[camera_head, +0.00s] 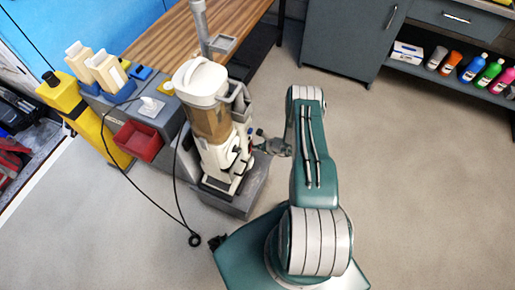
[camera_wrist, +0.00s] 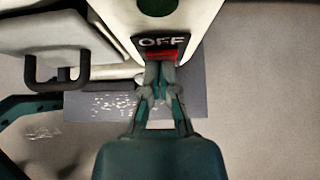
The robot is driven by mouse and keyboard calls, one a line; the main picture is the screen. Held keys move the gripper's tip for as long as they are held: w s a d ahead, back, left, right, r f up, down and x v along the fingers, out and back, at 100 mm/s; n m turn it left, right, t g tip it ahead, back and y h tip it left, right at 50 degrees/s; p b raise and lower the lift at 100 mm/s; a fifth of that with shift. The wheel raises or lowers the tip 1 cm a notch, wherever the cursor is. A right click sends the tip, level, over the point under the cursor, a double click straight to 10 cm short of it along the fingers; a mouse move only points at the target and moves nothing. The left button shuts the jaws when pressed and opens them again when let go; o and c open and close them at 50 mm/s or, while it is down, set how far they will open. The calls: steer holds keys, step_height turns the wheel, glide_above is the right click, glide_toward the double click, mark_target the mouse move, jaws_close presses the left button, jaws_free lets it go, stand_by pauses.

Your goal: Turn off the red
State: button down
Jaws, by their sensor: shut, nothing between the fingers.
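A red switch (camera_wrist: 162,56) sits on a dark plate marked OFF (camera_wrist: 163,42), on the pale face of a machine, in the wrist view. A dark green round button (camera_wrist: 157,6) is above it. My gripper (camera_wrist: 161,70) is shut and empty, its fingertips just below the red switch and overlapping its lower edge. I cannot tell if they touch it. In the head view the white and brown machine (camera_head: 210,122) stands upright left of my arm, and my gripper (camera_head: 262,140) is at its right side. The switch is not clear there.
A grey base (camera_head: 232,205) is under the machine. A black cable (camera_head: 176,200) loops onto the floor. A red bin (camera_head: 138,141) and a yellow container (camera_head: 75,105) stand left. Shelves with several bottles (camera_head: 470,68) are back right. Open floor (camera_head: 420,170) lies right of my arm.

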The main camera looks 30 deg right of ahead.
steer(key=shift+r, duration=0.2)
steer(key=shift+r, duration=0.65)
